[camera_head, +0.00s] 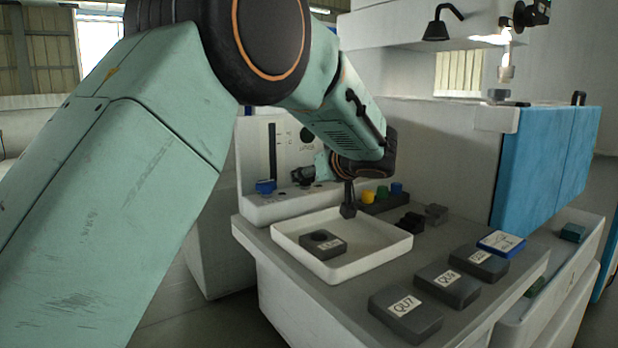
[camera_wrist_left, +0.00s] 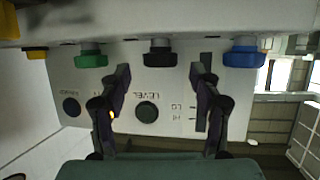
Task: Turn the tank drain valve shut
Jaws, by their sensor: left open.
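A pale control panel (camera_head: 252,165) stands at the back left of the bench in the head view. A blue knob (camera_head: 265,187) sits low on its left side. In the wrist view, which is upside down, the blue knob (camera_wrist_left: 243,55), a black knob (camera_wrist_left: 160,53) and a green knob (camera_wrist_left: 91,56) form a row. I cannot tell from a label which is the drain valve. My left gripper (camera_wrist_left: 161,75) is open and empty, its fingers spread either side of the black knob in the picture, apart from it. In the head view my wrist hides much of the panel. My right gripper is not in view.
A white tray (camera_head: 345,270) holding a dark block (camera_head: 322,245) lies below my left wrist. Several labelled dark blocks (camera_head: 405,312) line the bench's front right. Small yellow, green and blue pieces (camera_head: 382,193) stand behind the tray. A blue door (camera_head: 545,165) is at right.

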